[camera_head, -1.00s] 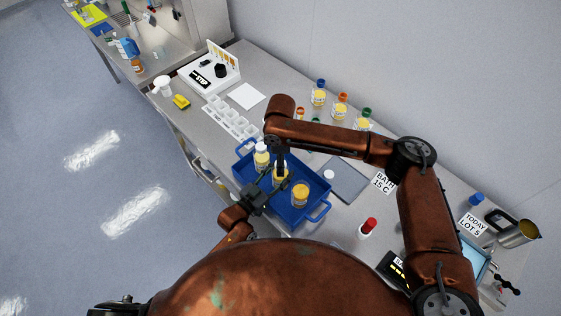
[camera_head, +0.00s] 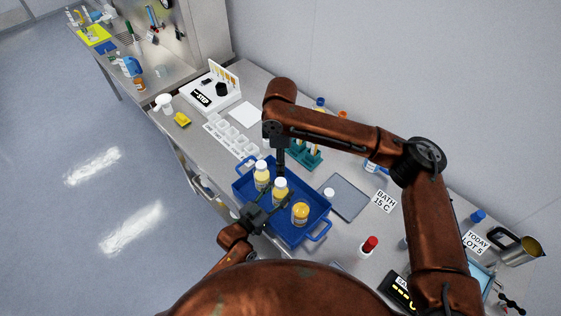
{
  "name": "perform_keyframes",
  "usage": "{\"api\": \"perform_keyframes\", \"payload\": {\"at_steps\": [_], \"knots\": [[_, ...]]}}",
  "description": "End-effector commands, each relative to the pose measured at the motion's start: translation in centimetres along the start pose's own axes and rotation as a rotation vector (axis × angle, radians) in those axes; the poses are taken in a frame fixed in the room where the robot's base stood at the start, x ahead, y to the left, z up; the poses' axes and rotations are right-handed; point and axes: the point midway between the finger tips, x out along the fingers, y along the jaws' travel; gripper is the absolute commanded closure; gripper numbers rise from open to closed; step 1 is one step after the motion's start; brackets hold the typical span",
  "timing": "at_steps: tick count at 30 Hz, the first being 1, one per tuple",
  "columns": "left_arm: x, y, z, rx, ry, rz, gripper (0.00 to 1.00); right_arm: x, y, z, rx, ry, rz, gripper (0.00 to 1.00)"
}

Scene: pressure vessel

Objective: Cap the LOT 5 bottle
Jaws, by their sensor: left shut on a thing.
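A blue tray (camera_head: 321,208) holds three yellow bottles. The left bottle (camera_head: 261,176) and the middle bottle (camera_head: 280,192) have white tops; the right bottle (camera_head: 300,214) has a yellow-orange top. All stand upright; their lot labels are unreadable. My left gripper (camera_head: 270,207) comes in low over the tray's near side and is shut on the middle bottle. My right gripper (camera_head: 280,168) points down just above and behind that bottle; its fingers are too small and dark to judge. A loose white cap (camera_head: 329,193) sits on the grey pad (camera_head: 348,201).
A "TODAY LOT 5" card (camera_head: 476,242) lies at right near a blue cap (camera_head: 478,215) and a metal jug (camera_head: 520,249). A red-capped bottle (camera_head: 369,245) stands right of the tray. A teal rack (camera_head: 306,155) is behind; a white well strip (camera_head: 230,137) lies left.

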Motion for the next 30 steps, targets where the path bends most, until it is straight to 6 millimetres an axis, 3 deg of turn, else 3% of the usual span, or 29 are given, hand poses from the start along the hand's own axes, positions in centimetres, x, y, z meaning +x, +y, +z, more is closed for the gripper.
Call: {"api": "perform_keyframes", "payload": {"at_steps": [1,2,9,22,30], "knots": [[0.0,0.0,0.0,0.0,0.001,0.0,1.0,0.0,0.0,0.0,0.0,0.0,0.0,0.51],[0.0,0.0,0.0,0.0,0.001,0.0,0.55,0.0,0.0,0.0,0.0,0.0,0.0,0.51],[0.0,0.0,0.0,0.0,0.0,0.0,0.38,0.0,0.0,0.0,0.0,0.0,0.0,0.51],[-0.8,0.0,0.1,0.0,-0.001,-0.001,0.35,0.0,0.0,0.0,0.0,0.0,0.0,0.51],[-5.9,0.0,0.2,0.001,-0.004,0.0,0.35,0.0,0.0,0.0,0.0,0.0,0.0,0.51]]}}
